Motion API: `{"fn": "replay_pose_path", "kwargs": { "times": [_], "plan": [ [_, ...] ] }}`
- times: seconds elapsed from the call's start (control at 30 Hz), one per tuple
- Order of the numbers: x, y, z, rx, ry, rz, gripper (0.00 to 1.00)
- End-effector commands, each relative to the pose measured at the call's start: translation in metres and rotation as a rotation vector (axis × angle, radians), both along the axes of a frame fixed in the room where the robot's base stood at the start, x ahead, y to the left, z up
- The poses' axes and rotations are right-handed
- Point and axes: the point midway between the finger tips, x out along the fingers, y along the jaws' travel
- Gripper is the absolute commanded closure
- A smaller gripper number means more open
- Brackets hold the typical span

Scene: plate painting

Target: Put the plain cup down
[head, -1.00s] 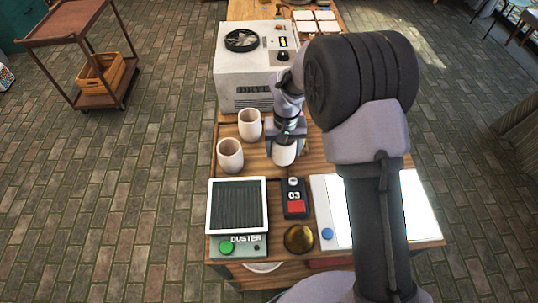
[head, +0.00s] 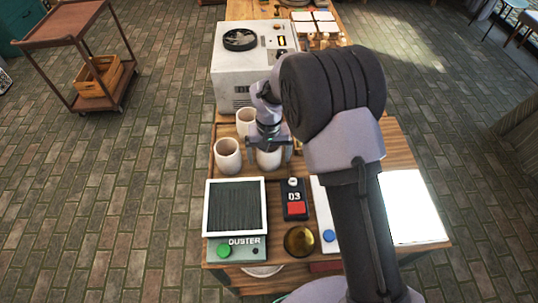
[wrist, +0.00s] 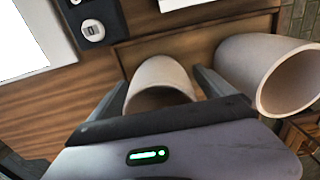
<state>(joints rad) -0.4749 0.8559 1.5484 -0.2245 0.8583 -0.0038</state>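My gripper (head: 268,146) is shut on a plain whitish cup (head: 268,159), with a finger on each side of it. In the wrist view the held cup (wrist: 162,76) sits between the fingers, its opening towards the palm. It is upright and close above or on the wooden surface; I cannot tell if its base touches. Two similar cups stand to its left: one nearer the front (head: 228,155) and one further back (head: 246,122). One cup (wrist: 268,72) shows close to the right finger in the wrist view.
The table (head: 402,150) carries a white machine with a fan (head: 238,75) behind the cups. In front are a duster unit (head: 235,207), a box marked 03 (head: 295,201), an amber dish (head: 300,241) and a bright white panel (head: 412,205). A wooden rim (wrist: 205,28) edges the cups' area.

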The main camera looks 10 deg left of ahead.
Motion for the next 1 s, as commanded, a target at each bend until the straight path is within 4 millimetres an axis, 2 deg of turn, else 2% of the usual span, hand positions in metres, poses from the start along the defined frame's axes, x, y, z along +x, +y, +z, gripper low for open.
{"fn": "replay_pose_path", "kwargs": {
  "times": [0.17,0.27,0.6,0.73,0.93,0.97,1.0],
  "plan": [
    [0.000,0.000,0.000,0.000,0.000,0.000,0.08],
    [0.000,0.000,0.008,0.000,-0.001,0.000,0.08],
    [0.001,0.000,0.099,0.002,-0.003,0.000,0.08],
    [0.000,0.000,0.118,0.000,-0.001,0.000,0.08],
    [0.000,-0.001,0.126,0.001,-0.002,-0.002,0.08],
    [0.000,-0.004,0.131,0.005,-0.006,-0.008,0.08],
    [-0.001,-0.010,0.143,0.016,-0.018,-0.025,0.08]
  ]
}}
